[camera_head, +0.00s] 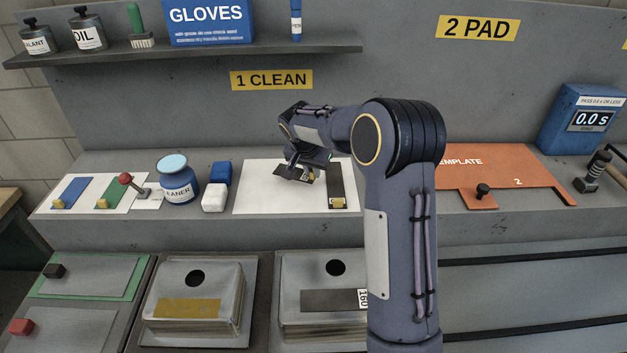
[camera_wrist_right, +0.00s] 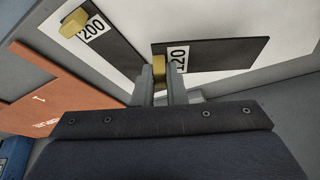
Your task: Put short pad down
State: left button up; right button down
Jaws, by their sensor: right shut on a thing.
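The short pad (camera_wrist_right: 222,54) is dark with a white label reading 120 and a brass tab at one end. My right gripper (camera_wrist_right: 162,80) is shut on that tab. In the head view the pad (camera_head: 286,171) is partly hidden under my right gripper (camera_head: 306,167), over the white sheet (camera_head: 256,199). I cannot tell whether the pad touches the sheet. A longer dark pad marked 200 (camera_wrist_right: 110,50) lies on the sheet beside it; it also shows in the head view (camera_head: 336,183). My left gripper is not in view.
A blue and a white block (camera_head: 214,197) and a blue cleaner jar (camera_head: 178,182) stand left of the sheet. An orange template (camera_head: 510,172) lies to the right. A shelf (camera_head: 200,52) hangs above.

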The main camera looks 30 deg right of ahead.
aim_at(313, 178)
jog(key=shift+w+d+f, duration=0.15)
jog(key=shift+f, duration=0.2)
jog(key=shift+w+d+f+b, duration=0.15)
jog(key=shift+f+b, duration=0.8)
jog(key=shift+f, duration=0.7)
jog(key=shift+f, duration=0.15)
jog(key=c, duration=1.5)
grip_release()
